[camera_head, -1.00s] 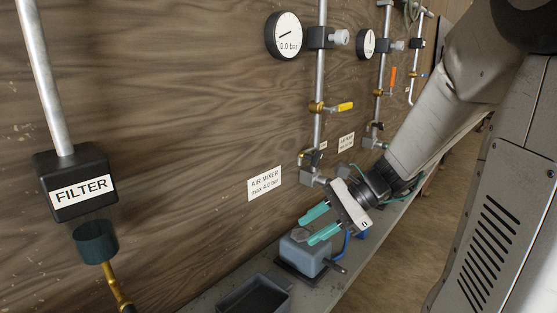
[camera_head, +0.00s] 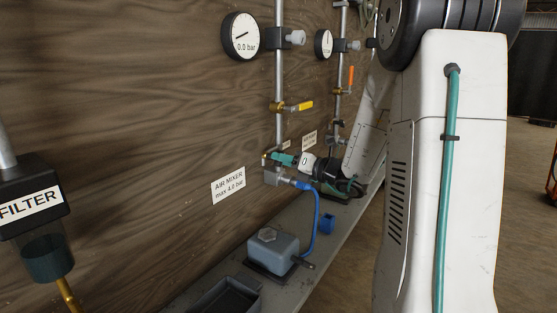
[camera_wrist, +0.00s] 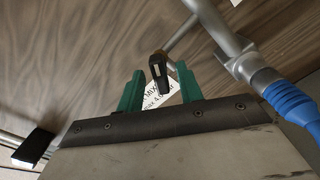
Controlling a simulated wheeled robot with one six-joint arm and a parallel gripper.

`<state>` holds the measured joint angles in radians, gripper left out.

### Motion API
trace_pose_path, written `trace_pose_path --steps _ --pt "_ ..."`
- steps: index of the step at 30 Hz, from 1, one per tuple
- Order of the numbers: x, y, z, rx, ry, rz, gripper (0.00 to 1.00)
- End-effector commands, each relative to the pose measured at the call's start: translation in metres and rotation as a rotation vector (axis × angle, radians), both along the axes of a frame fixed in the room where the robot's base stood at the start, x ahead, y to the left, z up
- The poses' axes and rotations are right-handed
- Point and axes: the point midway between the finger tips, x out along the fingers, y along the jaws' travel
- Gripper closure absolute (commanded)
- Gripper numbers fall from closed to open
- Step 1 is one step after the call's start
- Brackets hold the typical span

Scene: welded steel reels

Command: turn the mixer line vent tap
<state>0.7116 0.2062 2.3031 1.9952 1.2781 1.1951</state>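The mixer line is the grey vertical pipe (camera_head: 279,75) above the AIR MIXER sign (camera_head: 228,185). Its vent tap is low on the pipe; a brass end (camera_head: 264,157) shows in the head view, the rest hidden by my gripper. In the wrist view a short black tap handle (camera_wrist: 158,70) stands between my two teal fingertips, with a gap on each side. My gripper (camera_head: 284,159) is open at the pipe's lower end, and shows in the wrist view too (camera_wrist: 160,88). I cannot tell whether the fingers reach far enough around the handle.
A yellow-handled valve (camera_head: 304,105) and a gauge (camera_head: 241,37) reading 0.0 bar are above. A blue hose (camera_head: 316,215) joins the pipe's foot, close beside my gripper in the wrist view (camera_wrist: 292,105). A grey-blue box (camera_head: 274,250) and dark tray (camera_head: 226,299) sit on the ledge below.

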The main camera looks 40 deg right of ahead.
Motion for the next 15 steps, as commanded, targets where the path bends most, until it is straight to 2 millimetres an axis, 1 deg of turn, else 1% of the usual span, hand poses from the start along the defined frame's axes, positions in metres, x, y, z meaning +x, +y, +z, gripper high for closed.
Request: trace_pose_path --steps 1,3,6,14,15 --pt "0.007 0.003 0.000 -0.001 -0.001 0.002 0.64" --pt "0.013 0.005 0.000 -0.001 -0.001 0.002 0.64" --pt "0.018 0.006 0.000 -0.001 0.000 0.000 0.64" --pt "0.019 0.006 0.000 -0.002 0.000 -0.001 0.64" --pt "0.019 0.006 0.000 -0.002 0.000 -0.001 0.72"
